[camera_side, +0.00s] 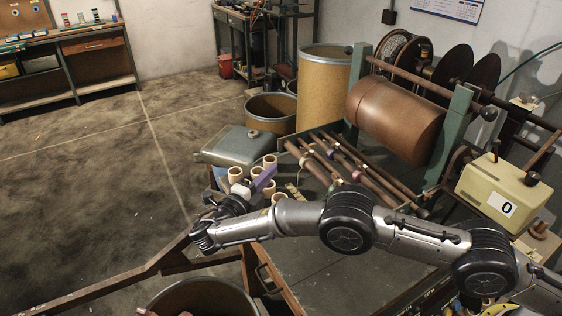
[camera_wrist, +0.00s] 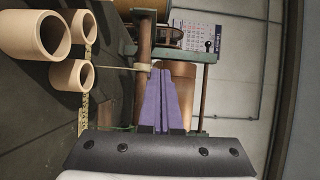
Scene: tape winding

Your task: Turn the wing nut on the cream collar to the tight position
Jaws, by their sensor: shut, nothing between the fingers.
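My gripper (camera_side: 265,178) has purple fingers and is shut and empty, held above the bench among pale tube cores in the side view. In the wrist view the closed fingertips of my gripper (camera_wrist: 160,68) point at a brown upright bar. A cream band, seemingly the cream collar (camera_wrist: 143,67), sits around that bar just left of the tips. A thin pale strand runs left from it. I cannot tell whether the fingertips touch it. The wing nut cannot be made out in either view.
Several pale cores (camera_side: 270,161) stand by my gripper; one core (camera_wrist: 72,75) is close in the wrist view. Brown rods (camera_side: 350,165) with small coloured collars lie beside a large copper-brown drum (camera_side: 395,118). A cream box (camera_side: 500,190) showing "0" stands at the right.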

